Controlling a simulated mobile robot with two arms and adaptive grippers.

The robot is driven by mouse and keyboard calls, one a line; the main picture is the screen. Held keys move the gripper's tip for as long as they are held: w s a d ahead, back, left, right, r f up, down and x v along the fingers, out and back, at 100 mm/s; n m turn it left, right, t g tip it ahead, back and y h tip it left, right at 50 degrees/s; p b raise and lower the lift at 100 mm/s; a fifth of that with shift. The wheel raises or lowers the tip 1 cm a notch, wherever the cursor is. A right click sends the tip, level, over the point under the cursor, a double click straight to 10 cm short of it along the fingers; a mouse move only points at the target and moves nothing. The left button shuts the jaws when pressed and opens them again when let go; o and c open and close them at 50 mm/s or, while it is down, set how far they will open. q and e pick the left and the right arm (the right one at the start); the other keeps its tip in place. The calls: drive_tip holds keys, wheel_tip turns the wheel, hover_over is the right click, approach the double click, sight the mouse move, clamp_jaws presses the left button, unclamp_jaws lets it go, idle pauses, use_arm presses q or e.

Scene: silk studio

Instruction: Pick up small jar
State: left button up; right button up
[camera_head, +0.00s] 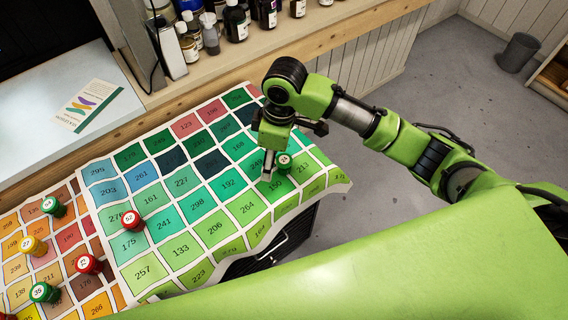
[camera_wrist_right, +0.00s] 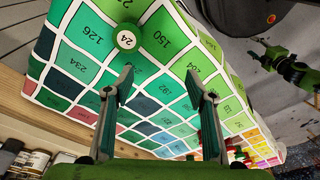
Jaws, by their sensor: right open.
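A small green jar with a white lid marked 24 (camera_head: 284,160) stands on the colour chart near its right edge; it also shows in the right wrist view (camera_wrist_right: 127,38). My right gripper (camera_head: 272,172) points down over the chart, just left of this jar in the head view. In the right wrist view my right gripper (camera_wrist_right: 158,85) has its two fingers spread apart with only chart between them. The jar is beyond the left fingertip, outside the jaws. A green and black arm part, probably my left arm, shows small at the right of the wrist view; its jaw state is unclear.
Other small jars stand on the chart (camera_head: 195,291): a red one (camera_head: 132,220), a second red one (camera_head: 88,264), a yellow one (camera_head: 34,246) and green ones (camera_head: 53,206). Bottles (camera_head: 236,22) line the shelf behind. A leaflet (camera_head: 88,105) lies at the left.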

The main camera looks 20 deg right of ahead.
wheel_tip(320, 180, up, 5)
drive_tip(key=h, duration=0.1)
hover_over(284, 159)
drive_tip(key=shift+g, duration=0.3)
drive_tip(key=f, duration=0.8)
drive_tip(key=shift+s+d+p, duration=0.2)
drive_tip(key=shift+d+p, duration=0.15)
drive_tip(key=shift+p, duration=0.05)
drive_tip(key=shift+a+f, duration=0.15)
drive_tip(key=shift+f, duration=0.45)
drive_tip(key=f, duration=0.1)
drive_tip(key=f+p, duration=0.1)
drive_tip(key=f, duration=0.2)
drive_tip(key=shift+w+a+f, duration=0.15)
drive_tip(key=shift+a+f, duration=0.05)
drive_tip(key=shift+a, duration=0.05)
drive_tip(key=shift+c, duration=0.4)
drive_tip(key=c, duration=1.1)
